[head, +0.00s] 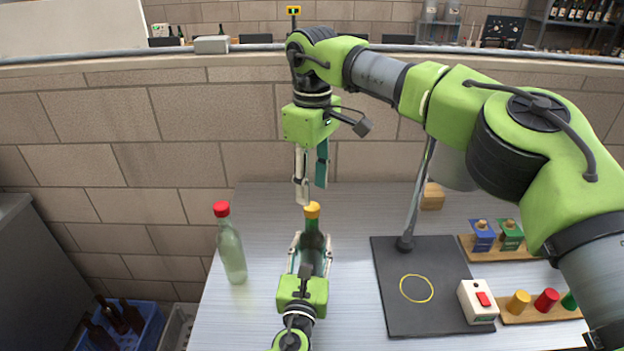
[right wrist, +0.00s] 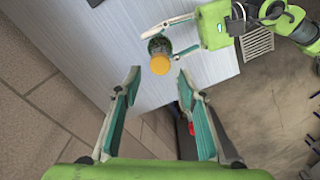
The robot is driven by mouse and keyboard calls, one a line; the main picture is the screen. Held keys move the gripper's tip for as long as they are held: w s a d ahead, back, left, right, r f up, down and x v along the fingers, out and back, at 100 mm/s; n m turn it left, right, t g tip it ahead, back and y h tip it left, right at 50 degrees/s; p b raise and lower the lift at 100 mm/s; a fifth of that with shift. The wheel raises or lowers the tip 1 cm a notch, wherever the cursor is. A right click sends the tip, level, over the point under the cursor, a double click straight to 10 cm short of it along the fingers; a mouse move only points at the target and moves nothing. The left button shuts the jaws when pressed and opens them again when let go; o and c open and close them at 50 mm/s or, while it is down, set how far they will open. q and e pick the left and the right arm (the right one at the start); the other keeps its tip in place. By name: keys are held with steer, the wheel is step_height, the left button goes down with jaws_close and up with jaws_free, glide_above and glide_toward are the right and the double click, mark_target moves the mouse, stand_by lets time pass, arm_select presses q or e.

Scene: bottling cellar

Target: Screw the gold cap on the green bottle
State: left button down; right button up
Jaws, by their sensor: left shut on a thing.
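The dark green bottle (head: 313,239) stands upright on the table, with the gold cap (head: 312,210) on its mouth. I cannot tell how tightly the cap sits. My left gripper (head: 312,243) is shut around the bottle's body from the front. My right gripper (head: 311,194) points down just above the cap, open and empty. In the right wrist view the gold cap (right wrist: 160,65) lies between and beyond the open fingers of my right gripper (right wrist: 159,73), not touching them. The left gripper (right wrist: 178,38) holds the green bottle (right wrist: 158,44) there too.
A clear bottle with a red cap (head: 231,252) stands left of the green bottle. To the right are a black mat (head: 442,270) with a yellow ring, a lamp-like stand (head: 418,200), a red-switched box (head: 477,301) and wooden racks (head: 540,313). A blue crate (head: 150,325) stands lower left.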

steer(key=n, duration=0.6)
steer(key=shift+r, duration=0.2)
steer(key=n, duration=0.4)
steer(key=shift+r, duration=0.15)
steer(key=n, duration=0.4)
steer(key=shift+r, duration=0.1)
steer(key=n, duration=0.4)
steer(key=shift+a+r, duration=0.1)
steer(key=n, duration=0.3)
steer(key=shift+r+n, duration=0.15)
steer(key=shift+n, duration=0.25)
steer(key=n, duration=0.3)
steer(key=shift+r+n, duration=0.1)
steer(key=shift+n, duration=0.3)
steer(key=n, duration=0.4)
steer(key=shift+r, duration=0.1)
steer(key=n, duration=0.5)
steer(key=shift+r+n, duration=0.2)
steer(key=shift+n, duration=0.2)
steer(key=n, duration=0.5)
steer(key=shift+r+n, duration=0.15)
steer(key=shift+n, duration=0.15)
steer(key=n, duration=0.5)
steer(key=shift+r+n, duration=0.15)
steer(key=shift+n, duration=0.25)
steer(key=n, duration=0.4)
steer(key=shift+r+n, duration=0.1)
steer(key=shift+n, duration=0.3)
